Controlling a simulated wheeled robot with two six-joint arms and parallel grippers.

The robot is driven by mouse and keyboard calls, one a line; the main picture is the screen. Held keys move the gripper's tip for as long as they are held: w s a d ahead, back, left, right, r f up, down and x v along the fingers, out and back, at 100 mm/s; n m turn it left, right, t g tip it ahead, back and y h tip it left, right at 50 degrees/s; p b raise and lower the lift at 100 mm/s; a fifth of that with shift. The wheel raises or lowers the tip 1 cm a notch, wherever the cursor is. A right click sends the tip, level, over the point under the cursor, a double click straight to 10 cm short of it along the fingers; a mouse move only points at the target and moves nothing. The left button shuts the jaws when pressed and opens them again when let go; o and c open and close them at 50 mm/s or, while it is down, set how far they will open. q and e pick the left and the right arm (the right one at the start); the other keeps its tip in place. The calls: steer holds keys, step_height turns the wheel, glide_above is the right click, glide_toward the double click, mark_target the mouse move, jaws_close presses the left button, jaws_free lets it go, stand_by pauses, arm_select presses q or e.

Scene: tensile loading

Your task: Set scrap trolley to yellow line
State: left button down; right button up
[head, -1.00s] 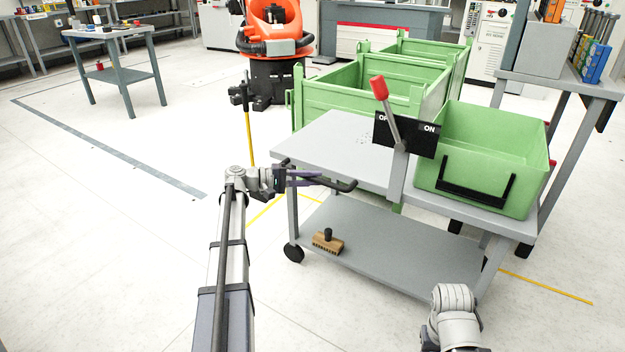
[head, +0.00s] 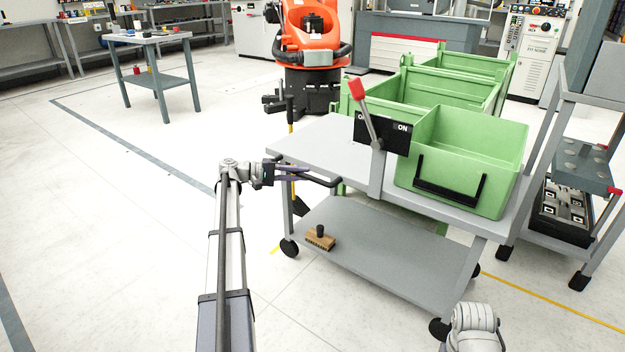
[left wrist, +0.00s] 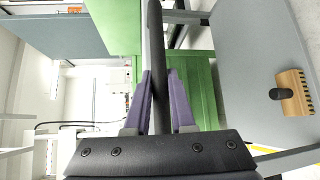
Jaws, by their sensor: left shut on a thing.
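The scrap trolley (head: 312,142) is a grey two-shelf cart on black casters, standing at the middle right of the head view. It carries a green bin (head: 505,160) and a lever with a red knob (head: 359,88) on a black OFF/ON plate. My left gripper (head: 292,171) is shut on the black push handle (head: 325,182) at its near left end. In the left wrist view, purple fingers (left wrist: 160,85) sit on both sides of the handle bar (left wrist: 155,40). A yellow line (head: 555,303) runs along the floor at the trolley's right. My right gripper is out of view.
A brush (head: 320,239) lies on the lower shelf. Green crates (head: 400,92) stand right behind the trolley, and a broom (head: 291,115) stands at its far left. A grey rack (head: 545,125) is close on the right.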

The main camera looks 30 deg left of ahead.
arm_select(q)
steer(key=shift+a, duration=1.4)
steer(key=c, duration=0.8)
jaws_free()
steer(key=shift+o, duration=0.2)
steer(key=p+v, duration=0.1)
steer(key=v, duration=0.6)
steer(key=shift+s+a, duration=0.15)
steer(key=shift+a, duration=0.15)
steer(key=shift+s+a, duration=0.1)
